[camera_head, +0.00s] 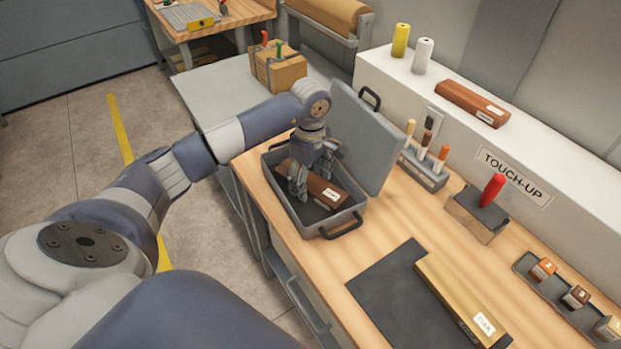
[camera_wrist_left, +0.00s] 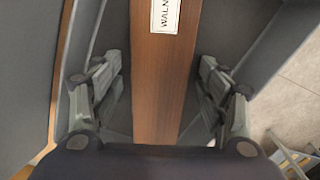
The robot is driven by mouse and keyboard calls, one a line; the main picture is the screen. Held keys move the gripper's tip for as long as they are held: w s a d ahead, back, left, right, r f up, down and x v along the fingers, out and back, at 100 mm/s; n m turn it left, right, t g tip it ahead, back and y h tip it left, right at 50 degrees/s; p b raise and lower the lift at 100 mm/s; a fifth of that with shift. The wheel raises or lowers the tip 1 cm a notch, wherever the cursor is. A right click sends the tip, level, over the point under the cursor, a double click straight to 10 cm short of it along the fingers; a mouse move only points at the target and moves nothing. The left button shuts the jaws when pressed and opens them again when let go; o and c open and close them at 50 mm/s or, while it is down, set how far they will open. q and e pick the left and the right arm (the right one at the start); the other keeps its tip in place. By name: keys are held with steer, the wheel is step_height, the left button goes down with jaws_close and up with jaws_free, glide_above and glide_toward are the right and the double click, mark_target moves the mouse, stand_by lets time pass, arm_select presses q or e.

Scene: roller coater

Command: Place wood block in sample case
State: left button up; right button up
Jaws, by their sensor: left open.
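A grey sample case (camera_head: 357,208) stands open on the wooden workbench, its lid (camera_head: 365,135) raised at the back right. A dark brown wood block (camera_head: 325,192) lies inside the case, with a white label at its near end. My left gripper (camera_head: 310,180) is over the case, its fingers reaching down around the block. In the left wrist view the block (camera_wrist_left: 165,85), labelled "WALN…", runs between the two open fingers, with a gap on each side. A lighter wood block (camera_head: 458,298) lies on a dark mat (camera_head: 385,290) at the front. My right gripper is out of view.
A rack with several touch-up sticks (camera_head: 424,165) and a block holding a red-handled tool (camera_head: 490,192) stand behind. A tray of small labelled containers (camera_head: 570,297) is at the right. A reddish-brown block (camera_head: 472,103) lies on the white ledge.

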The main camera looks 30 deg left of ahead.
mark_target(311, 181)
arm_select(q)
steer(key=shift+r, duration=0.1)
steer(key=shift+w+r, duration=0.1)
steer(key=shift+r, duration=0.1)
step_height(311, 181, up, 12)
steer(key=b, duration=0.3)
steer(key=shift+f, duration=0.15)
